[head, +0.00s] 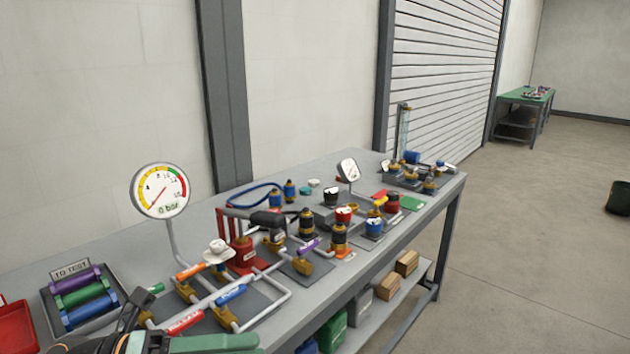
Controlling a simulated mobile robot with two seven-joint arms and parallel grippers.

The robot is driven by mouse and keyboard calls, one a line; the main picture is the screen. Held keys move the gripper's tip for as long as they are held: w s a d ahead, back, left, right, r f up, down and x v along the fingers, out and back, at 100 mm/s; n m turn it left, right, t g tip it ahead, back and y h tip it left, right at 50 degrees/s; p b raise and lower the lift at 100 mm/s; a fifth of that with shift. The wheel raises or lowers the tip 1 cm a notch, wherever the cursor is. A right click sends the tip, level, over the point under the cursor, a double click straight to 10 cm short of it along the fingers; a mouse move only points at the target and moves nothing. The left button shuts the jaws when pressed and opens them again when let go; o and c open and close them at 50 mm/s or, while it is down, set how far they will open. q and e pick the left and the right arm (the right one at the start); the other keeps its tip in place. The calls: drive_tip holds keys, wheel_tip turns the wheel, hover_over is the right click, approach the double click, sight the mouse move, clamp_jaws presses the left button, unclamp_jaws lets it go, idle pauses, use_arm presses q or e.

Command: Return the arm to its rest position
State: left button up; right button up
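A dark and green end of an arm (150,342), which looks like my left gripper, shows at the bottom edge, left of centre. It is cut off by the frame, in front of the near pipework on the grey bench (345,272). My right arm and gripper are not in view.
A round gauge (160,190) stands tall at the left. Pipes with coloured valve handles (230,295), a red hand pump (243,255) and a "TO TEST" tray (113,312) crowd the near bench. Open floor (540,250) lies right, with a dark bin (619,197).

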use_arm(q)
drive_tip(key=w+a+f+n+t+y+p, duration=0.1)
drive_tip(key=w+a+f+n+t+y, duration=0.15)
drive_tip(key=f+n+t, duration=0.4)
drive_tip(key=w+a+f+n+t+y, duration=0.2)
drive_tip(key=n+t+y, duration=0.2)
drive_tip(key=n, duration=0.6)
drive_tip(key=w+a+f+n+t+y+p, duration=0.1)
drive_tip(key=w+a+f+n+t+y, duration=0.25)
drive_tip(key=n, duration=0.55)
drive_tip(key=s+f+n+g+y+p, duration=0.1)
drive_tip(key=s+f+n+g+y, duration=0.2)
drive_tip(key=s+f, duration=0.6)
drive_tip(key=s+f+n+g+y, duration=0.3)
drive_tip(key=s+f+n, duration=0.5)
drive_tip(key=f, duration=0.7)
drive_tip(key=shift+s+d+g+p, duration=0.35)
drive_tip(key=shift+s+d+g, duration=0.15)
drive_tip(key=shift+g, duration=0.1)
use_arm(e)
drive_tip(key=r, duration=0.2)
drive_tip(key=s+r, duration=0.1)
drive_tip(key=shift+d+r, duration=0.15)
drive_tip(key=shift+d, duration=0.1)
